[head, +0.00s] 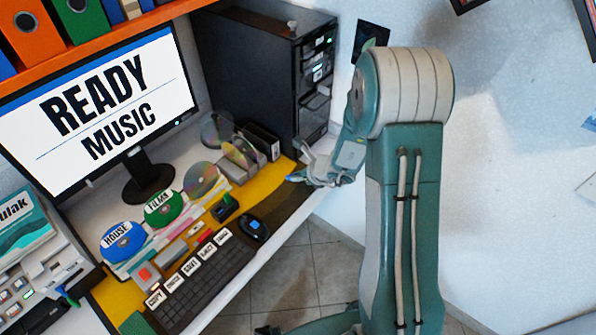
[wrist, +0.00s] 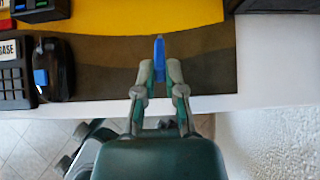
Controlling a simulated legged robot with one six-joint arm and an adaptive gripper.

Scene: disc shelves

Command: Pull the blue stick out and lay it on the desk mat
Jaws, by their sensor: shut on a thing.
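My gripper (head: 298,177) is above the right end of the desk, its fingers pointing left in the head view. In the wrist view my gripper (wrist: 159,72) is shut on the blue stick (wrist: 159,50), whose blue end sticks out past the fingertips. A small blue tip of the stick (head: 293,179) also shows in the head view. Below it lies the desk mat (wrist: 110,60), brown along the front with a yellow area behind; it also shows in the head view (head: 285,205). I cannot tell whether the stick touches the mat.
A black mouse (head: 252,228) and keyboard (head: 207,281) lie left of my gripper. A small dark box (head: 224,207) stands behind the mouse. A black computer tower (head: 262,75) stands behind my gripper. Discs stand in holders near the monitor (head: 100,110). The mat's right part is clear.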

